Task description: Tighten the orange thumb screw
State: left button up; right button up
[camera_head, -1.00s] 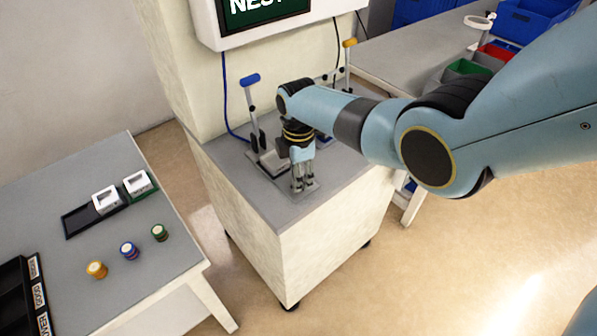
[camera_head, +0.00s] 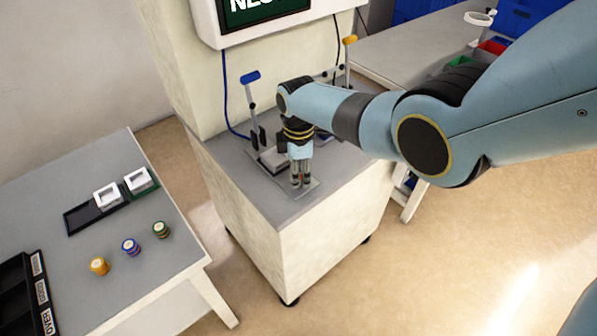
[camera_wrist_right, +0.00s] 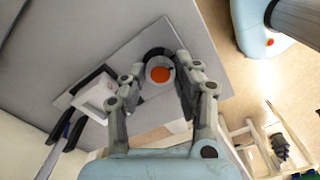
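The orange thumb screw (camera_wrist_right: 160,75) shows in the right wrist view as an orange round top inside a grey ring, on a light plate (camera_wrist_right: 150,125). My right gripper (camera_wrist_right: 162,68) points down over it, with one finger on each side of the screw. The fingers stand apart and look open, with the orange top between them; I see no clear contact. In the head view my right gripper (camera_head: 301,184) is low over the fixture on the grey cabinet top and hides most of the screw. My left gripper is not in view.
A blue-topped lever (camera_head: 250,77) and a yellow-topped lever (camera_head: 349,40) stand behind the gripper. A screen (camera_head: 262,12) hangs above. A side table (camera_head: 170,205) at left holds white blocks, coloured round stacks and a dark tray.

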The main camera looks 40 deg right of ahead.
jog(key=o, duration=0.4)
notch_tip(320, 180, up, 12)
dwell(0.5)
dwell(0.4)
